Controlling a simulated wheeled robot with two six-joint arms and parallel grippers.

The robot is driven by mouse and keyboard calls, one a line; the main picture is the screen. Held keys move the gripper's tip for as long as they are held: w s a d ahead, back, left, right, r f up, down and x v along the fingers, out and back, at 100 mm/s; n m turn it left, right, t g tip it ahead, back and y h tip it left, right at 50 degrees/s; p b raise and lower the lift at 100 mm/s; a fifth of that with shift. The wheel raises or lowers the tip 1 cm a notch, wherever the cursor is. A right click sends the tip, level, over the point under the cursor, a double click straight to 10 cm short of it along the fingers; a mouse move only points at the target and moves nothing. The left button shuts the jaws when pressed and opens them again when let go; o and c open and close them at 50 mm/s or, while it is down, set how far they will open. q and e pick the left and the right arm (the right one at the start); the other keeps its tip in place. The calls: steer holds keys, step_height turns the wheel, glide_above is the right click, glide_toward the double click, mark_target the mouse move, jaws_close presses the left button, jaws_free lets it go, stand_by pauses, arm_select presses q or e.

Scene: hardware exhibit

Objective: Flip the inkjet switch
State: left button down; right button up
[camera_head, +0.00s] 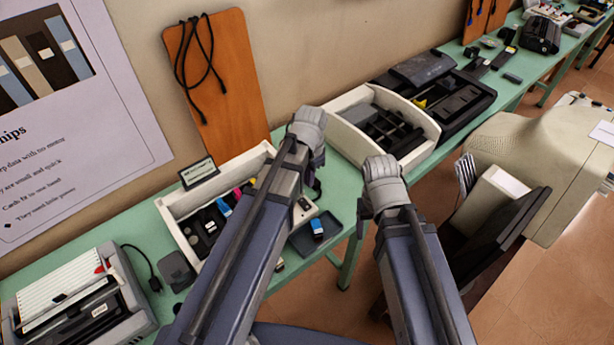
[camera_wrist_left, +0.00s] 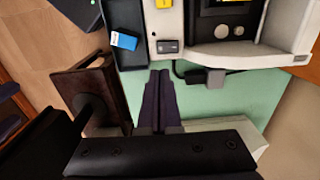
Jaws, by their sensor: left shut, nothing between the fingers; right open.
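The inkjet printer (camera_head: 170,215) is an open white case with coloured cartridges, left of centre in the head view, partly hidden by my left arm. Its white end (camera_wrist_left: 190,20) also shows in the left wrist view. A small grey switch-like part (camera_wrist_left: 167,46) sits on that end. My left gripper (camera_wrist_left: 160,75) is shut and empty, its fingertips pictured just below that part. I cannot tell whether they touch. In the head view the left gripper (camera_head: 308,128) hides its own fingertips. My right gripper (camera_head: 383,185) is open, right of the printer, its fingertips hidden.
A dark tray (camera_head: 302,245) with a blue-topped cartridge (camera_head: 317,227) lies by the printer. Another white open printer (camera_head: 345,137) stands further along the green table (camera_head: 110,228). A beige machine (camera_head: 535,165) stands at right. A flatter printer (camera_head: 75,290) is at lower left.

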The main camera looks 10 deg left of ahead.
arm_select(q)
steer(key=shift+s+d+r+p, duration=0.1)
steer(key=shift+r+p, duration=0.2)
steer(key=shift+r, duration=0.25)
steer(key=shift+s+d+r+p, duration=0.1)
steer(key=shift+r+p, duration=0.2)
steer(key=shift+r, duration=0.25)
arm_select(e)
step_height(320, 180, up, 2)
steer(key=shift+r, duration=0.1)
step_height(320, 180, down, 4)
steer(key=b, duration=0.3)
steer(key=shift+r, duration=0.25)
arm_select(q)
steer(key=s+d+f+n, duration=0.3)
steer(key=s+d, duration=0.4)
steer(key=s, duration=0.5)
steer(key=shift+f+n+y, duration=0.15)
steer(key=shift+n+y, duration=0.25)
arm_select(e)
steer(key=shift+c, duration=0.4)
